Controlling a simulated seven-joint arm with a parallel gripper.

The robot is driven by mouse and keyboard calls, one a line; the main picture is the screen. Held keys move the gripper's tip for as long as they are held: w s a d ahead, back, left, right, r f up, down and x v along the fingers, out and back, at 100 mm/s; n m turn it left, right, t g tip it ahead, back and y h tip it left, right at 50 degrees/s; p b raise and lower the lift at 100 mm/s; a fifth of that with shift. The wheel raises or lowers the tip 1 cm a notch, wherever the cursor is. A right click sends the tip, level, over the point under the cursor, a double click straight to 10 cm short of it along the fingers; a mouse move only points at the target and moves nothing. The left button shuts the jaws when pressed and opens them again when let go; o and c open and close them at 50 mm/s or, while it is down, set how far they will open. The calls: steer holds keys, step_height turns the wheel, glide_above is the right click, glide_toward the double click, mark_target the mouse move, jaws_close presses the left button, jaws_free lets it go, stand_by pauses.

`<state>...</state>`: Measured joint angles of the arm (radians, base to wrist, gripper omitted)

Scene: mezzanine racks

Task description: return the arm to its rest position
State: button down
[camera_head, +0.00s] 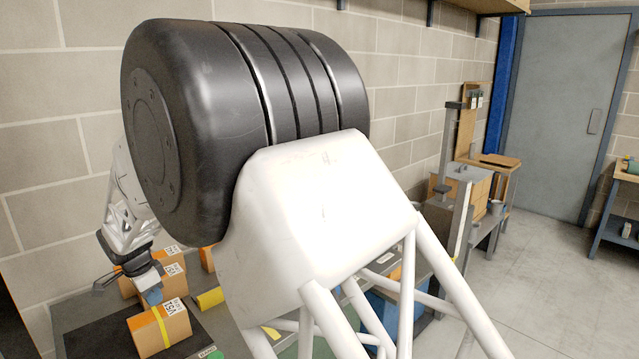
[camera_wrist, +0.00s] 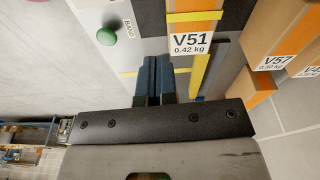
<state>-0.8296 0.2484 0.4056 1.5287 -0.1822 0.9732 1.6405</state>
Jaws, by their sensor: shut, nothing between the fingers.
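My gripper (camera_head: 152,297) is at the lower left of the head view, low over the workbench and close to the cardboard box marked V51 (camera_head: 177,328). In the wrist view its two dark blue fingers (camera_wrist: 154,76) are together with nothing between them. The V51 box (camera_wrist: 192,20), with a yellow band, lies just beyond the fingertips there. I cannot tell whether the fingertips touch it. My own large black joint and white arm link fill the middle of the head view and hide much of the bench.
More cardboard boxes (camera_head: 172,270) stand behind the gripper; one marked V57 (camera_wrist: 270,50) is at right in the wrist view. A yellow piece (camera_head: 210,298) lies on the bench. A green button (camera_wrist: 106,37) is near the fingers. A brick wall (camera_head: 50,180) rises behind; open floor (camera_head: 560,300) lies right.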

steer(key=s+d+r+n, duration=0.15)
steer(key=d+r, duration=0.35)
steer(key=d, duration=0.7)
steer(key=s+d+r+n, duration=0.15)
steer(key=d+r, duration=0.35)
steer(key=d, duration=0.8)
steer(key=s+d+r, duration=0.2)
steer(key=d+r, duration=0.4)
steer(key=d, duration=0.6)
steer(key=s+d+r+n+y, duration=0.1)
steer(key=s+d, duration=0.4)
steer(key=d, duration=0.3)
steer(key=s+d+r+n, duration=0.1)
steer(key=s+d, duration=0.5)
steer(key=d, duration=0.2)
steer(key=s+d+f+n, duration=0.1)
steer(key=s+d+f, duration=0.1)
steer(key=s+d, duration=0.2)
steer(key=s+d+f+n+t, duration=0.1)
steer(key=s+d, duration=0.4)
steer(key=s, duration=0.6)
steer(key=shift+d+f+n, duration=0.2)
steer(key=shift+f+n, duration=0.15)
steer(key=shift+n, duration=0.05)
